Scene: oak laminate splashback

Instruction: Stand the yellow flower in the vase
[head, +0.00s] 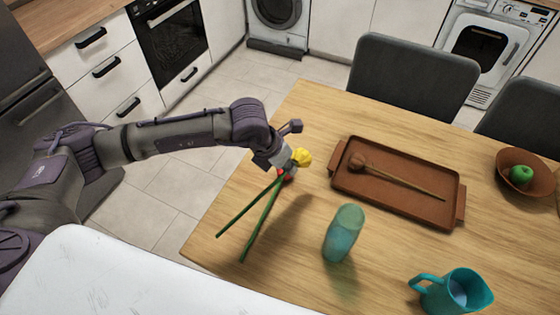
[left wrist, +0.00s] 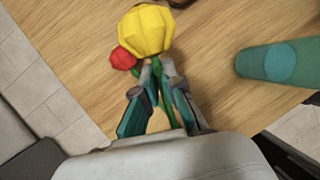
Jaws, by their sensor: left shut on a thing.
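My left gripper (head: 284,162) is above the near left part of the table, shut on the yellow flower (head: 302,157) just below its bloom. In the left wrist view the yellow bloom (left wrist: 143,30) sits beyond the fingertips (left wrist: 155,85). A red flower (head: 288,176) shows right beside it; I cannot tell whether it is gripped too or lies below. Two green stems slant down to the left. The blue-green vase (head: 343,235) stands upright on the table, right of the gripper and apart from the flowers. It also shows in the left wrist view (left wrist: 280,62). My right gripper is out of view.
A brown tray (head: 398,208) with a wooden spoon (head: 400,178) lies behind the vase. A teal jug (head: 450,293) stands at the front right. A brown bowl (head: 535,165) with a green apple (head: 521,174) is at the far right. Grey chairs (head: 415,75) stand behind the table.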

